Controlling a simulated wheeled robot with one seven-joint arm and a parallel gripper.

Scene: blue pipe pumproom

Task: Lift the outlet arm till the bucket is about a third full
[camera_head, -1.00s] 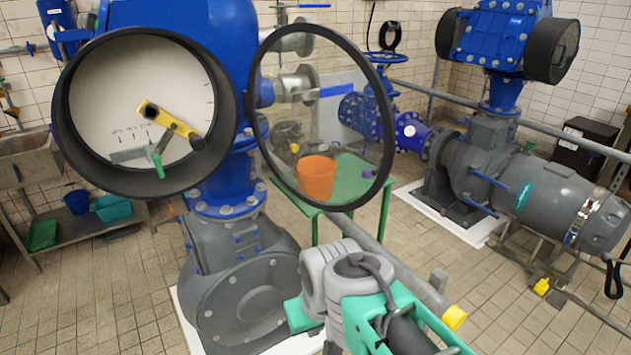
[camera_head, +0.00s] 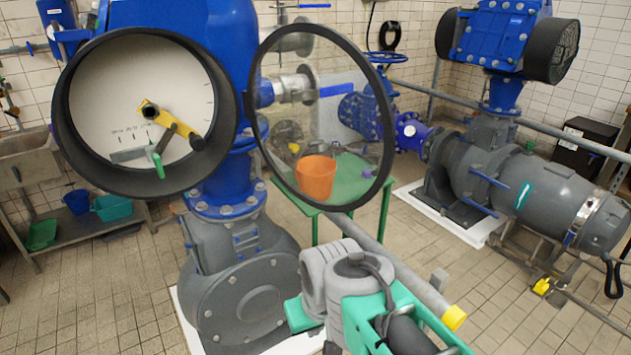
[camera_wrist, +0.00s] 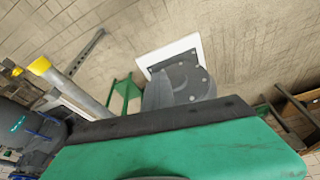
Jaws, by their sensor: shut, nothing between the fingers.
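An orange bucket (camera_head: 316,178) stands upright on a green table (camera_head: 341,197) behind the round glass cover. Its inside and fill level are hidden. I cannot tell for sure which part is the outlet arm. A grey pipe (camera_head: 412,292) with a yellow end slants from near the table toward me; its yellow end (camera_wrist: 40,65) also shows in the wrist view, at upper left. My gripper (camera_wrist: 155,122) fills the bottom of the wrist view as a green body with a dark front edge. It is shut and empty, apart from the pipe. The bucket is not in the wrist view.
A big dial (camera_head: 140,85) with a yellow lever and a black-rimmed glass cover (camera_head: 320,105) stand in front of a blue-grey valve (camera_head: 245,275). A grey pump (camera_head: 535,195) stands at right, a low shelf with blue tubs (camera_head: 110,207) at left.

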